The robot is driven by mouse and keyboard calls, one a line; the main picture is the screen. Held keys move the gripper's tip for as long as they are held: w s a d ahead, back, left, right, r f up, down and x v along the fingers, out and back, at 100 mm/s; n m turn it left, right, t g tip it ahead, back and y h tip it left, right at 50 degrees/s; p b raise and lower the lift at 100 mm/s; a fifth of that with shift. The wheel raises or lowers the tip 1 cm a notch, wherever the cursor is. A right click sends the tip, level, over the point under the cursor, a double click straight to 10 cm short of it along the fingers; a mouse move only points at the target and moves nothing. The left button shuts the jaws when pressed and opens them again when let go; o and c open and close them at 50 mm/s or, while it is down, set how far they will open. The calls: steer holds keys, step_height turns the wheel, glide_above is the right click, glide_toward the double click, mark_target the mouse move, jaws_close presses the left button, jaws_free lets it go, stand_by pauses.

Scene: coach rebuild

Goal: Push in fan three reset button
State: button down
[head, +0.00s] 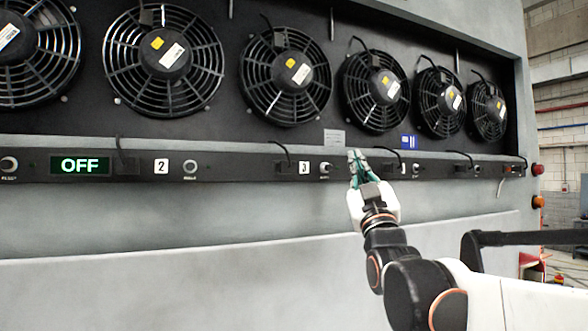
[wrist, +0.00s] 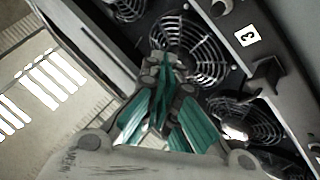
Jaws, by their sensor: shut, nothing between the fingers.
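The number 3 label (head: 304,168) is on the dark rail below the fans. The fan three reset button (head: 326,168) is a small round silver button just right of that label. My gripper (head: 356,160) is shut and empty, with green-padded fingers pointing up. In the head view it is a little right of the button; I cannot tell its distance from the rail. In the wrist view, the shut fingertips (wrist: 163,62) lie over the fans, and the label (wrist: 247,35) shows right of them. A round button (wrist: 222,7) is partly cut off at the top edge.
A row of large black fans (head: 285,75) sits above the rail (head: 230,166). A connector box (head: 282,166) with a cable is left of the label. A green OFF sign (head: 80,165) is at left, with the number 2 label (head: 161,166) beside it. The grey panel below is clear.

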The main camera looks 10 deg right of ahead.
steer(key=w+a, duration=0.2)
steer(key=w, duration=0.6)
steer(key=shift+a+b, duration=0.3)
steer(key=shift+b, duration=0.1)
steer(key=shift+w, duration=0.1)
stand_by(1.0)
steer(key=shift+w+a, duration=0.1)
steer(key=shift+w, duration=0.15)
steer(key=shift+w+a, duration=0.15)
steer(key=shift+w, duration=0.35)
stand_by(0.9)
steer(key=shift+s, duration=0.15)
steer(key=shift+s+d, duration=0.3)
steer(key=shift+s, duration=0.55)
steer(key=s, duration=0.1)
steer(key=s+d, duration=0.1)
steer(key=s, duration=0.2)
steer(key=shift+s+d+p, duration=0.25)
steer(key=shift+s+p, duration=0.05)
steer(key=shift+s, duration=0.1)
